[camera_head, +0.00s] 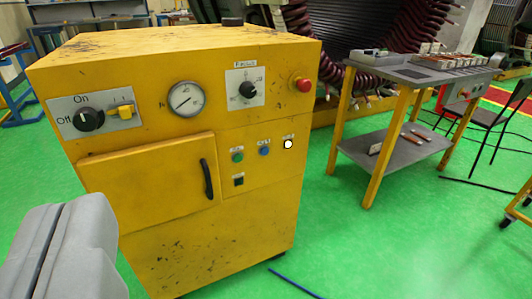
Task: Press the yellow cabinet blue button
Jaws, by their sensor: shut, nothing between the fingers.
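The yellow cabinet (262,208) stands upright ahead of me, its front panel facing me. The blue button (264,151) is on the right part of its front, between a green button (237,156) on the left and a white button (288,144) on the right. My gripper (62,245) shows as a grey shape at the lower left. It is shut with only a thin dark line between its fingers, and it holds nothing. It appears in front of the cabinet's lower left and well left of the blue button. Nothing covers the button.
The cabinet front also has a red button (303,84), a gauge (186,98), an on/off knob (89,119), a selector dial (246,89) and a door with a black handle (207,179). A workbench (408,150) stands to the right. Green floor (400,250) is open at lower right.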

